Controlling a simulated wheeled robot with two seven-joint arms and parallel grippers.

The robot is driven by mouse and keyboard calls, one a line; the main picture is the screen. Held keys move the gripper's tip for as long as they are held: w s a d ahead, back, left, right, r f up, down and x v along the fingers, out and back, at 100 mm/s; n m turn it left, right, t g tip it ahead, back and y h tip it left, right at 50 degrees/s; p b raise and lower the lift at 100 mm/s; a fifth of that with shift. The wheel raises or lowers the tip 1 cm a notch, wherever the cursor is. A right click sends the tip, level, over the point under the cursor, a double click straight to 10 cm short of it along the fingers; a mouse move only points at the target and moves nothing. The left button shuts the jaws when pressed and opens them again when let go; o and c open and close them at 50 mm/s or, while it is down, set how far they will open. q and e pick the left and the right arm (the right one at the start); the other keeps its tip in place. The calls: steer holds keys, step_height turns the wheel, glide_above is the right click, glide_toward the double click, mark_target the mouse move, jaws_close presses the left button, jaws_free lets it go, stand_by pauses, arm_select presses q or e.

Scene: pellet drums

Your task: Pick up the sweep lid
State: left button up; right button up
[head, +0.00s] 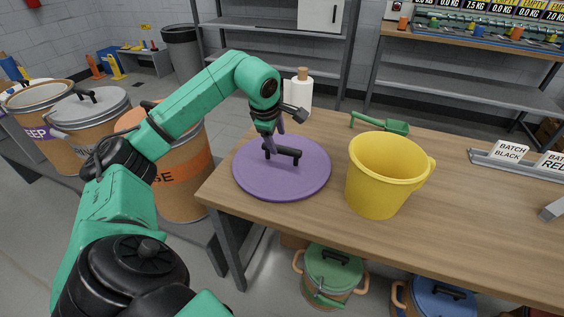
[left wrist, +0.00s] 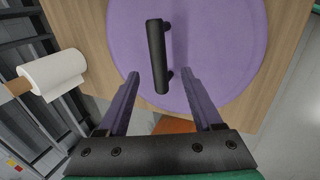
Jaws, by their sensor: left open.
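The sweep lid is a round purple disc (head: 255,180) lying flat on the wooden table's left end, with a black bar handle (head: 289,151) on top. My left gripper (head: 274,142) is at the handle, pointing down, with its two purple-grey fingers apart. In the left wrist view the lid (left wrist: 225,40) fills the upper middle, and the handle (left wrist: 156,50) lies between the open fingers of the left gripper (left wrist: 160,77). A gap shows on both sides of the handle. Whether the fingertips reach below the bar is hard to tell. My right gripper is not recognisable in view.
A yellow bucket (head: 378,180) stands just right of the lid. A green scoop (head: 385,124) and a white bottle-like roll (head: 300,92) are behind. An open drum with a purple "EEP" label (head: 40,130) stands at far left, beside other drums. Lidded pots sit under the table.

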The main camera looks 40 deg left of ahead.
mark_target(281, 148)
arm_select(q)
steer(key=x, duration=0.6)
steer(key=shift+w+f+p, duration=0.25)
steer(key=shift+f+p, duration=0.1)
steer(key=shift+p, duration=0.05)
steer(key=shift+w+f, duration=0.1)
steer(key=shift+f, duration=0.05)
jaws_close()
arm_select(e)
steer(key=shift+w+a+r, duration=0.15)
steer(key=shift+w+r, duration=0.1)
steer(key=shift+w, duration=0.2)
steer(key=shift+w+a+r, duration=0.15)
steer(key=shift+w+r, duration=0.1)
steer(key=shift+w, duration=0.2)
steer(key=shift+d, duration=0.15)
